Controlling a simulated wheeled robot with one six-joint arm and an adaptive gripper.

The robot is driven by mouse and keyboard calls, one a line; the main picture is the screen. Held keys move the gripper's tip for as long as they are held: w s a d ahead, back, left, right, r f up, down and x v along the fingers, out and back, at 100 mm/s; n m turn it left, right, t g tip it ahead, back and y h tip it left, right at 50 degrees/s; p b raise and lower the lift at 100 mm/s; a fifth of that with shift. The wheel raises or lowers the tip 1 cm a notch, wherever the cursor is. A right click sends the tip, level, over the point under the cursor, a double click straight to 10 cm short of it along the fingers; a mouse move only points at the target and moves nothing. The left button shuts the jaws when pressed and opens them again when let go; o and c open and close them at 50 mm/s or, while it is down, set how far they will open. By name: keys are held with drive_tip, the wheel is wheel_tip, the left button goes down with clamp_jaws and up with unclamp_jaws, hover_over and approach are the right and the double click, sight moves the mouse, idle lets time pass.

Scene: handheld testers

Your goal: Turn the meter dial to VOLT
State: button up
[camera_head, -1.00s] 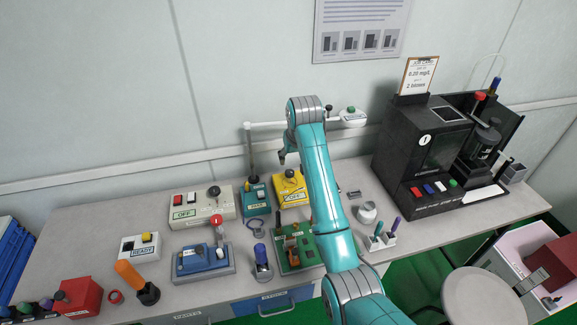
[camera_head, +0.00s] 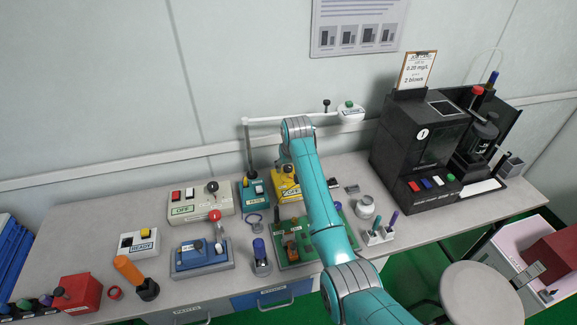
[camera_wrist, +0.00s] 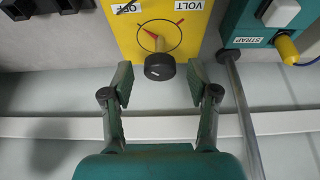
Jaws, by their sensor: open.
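The yellow meter (camera_wrist: 195,38) shows upside down in the wrist view, with an OFF label (camera_wrist: 126,7) at upper left and a VOLT label (camera_wrist: 188,6) at upper right. Its dial has a black knob (camera_wrist: 159,67) and a red pointer (camera_wrist: 150,33) slanting toward the OFF side. My gripper (camera_wrist: 159,84) is open, with one finger on each side of the knob and a gap at both sides. In the head view the meter (camera_head: 286,186) is partly hidden by my arm, and my fingertips cannot be made out clearly.
A teal STRAP tester (camera_wrist: 252,22) with a yellow plug and a grey rod stands close at the right in the wrist view. In the head view, a green circuit board (camera_head: 287,263) lies in front of the meter and a large black analyser (camera_head: 420,150) stands to the right.

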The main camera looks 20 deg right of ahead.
clamp_jaws()
drive_tip(key=shift+a+m, duration=0.1)
drive_tip(key=shift+m, duration=0.2)
drive_tip(key=m+h, duration=0.1)
drive_tip(key=m, duration=0.2)
drive_tip(key=shift+a+m+h, duration=0.15)
drive_tip(key=shift+m+h, duration=0.15)
drive_tip(key=m, duration=0.2)
drive_tip(key=m+g+h, duration=0.1)
drive_tip(key=m, duration=0.1)
drive_tip(key=shift+w+a+m+h, duration=0.1)
drive_tip(key=shift+m+h, duration=0.2)
drive_tip(key=m+g, duration=0.1)
drive_tip(key=m, duration=0.1)
drive_tip(key=m+g+h, duration=0.1)
drive_tip(key=m, duration=0.2)
drive_tip(key=shift+w, duration=0.2)
drive_tip(key=shift+a+m+g, duration=0.1)
drive_tip(key=shift+m+g, duration=0.6)
drive_tip(key=shift+m, duration=1.5)
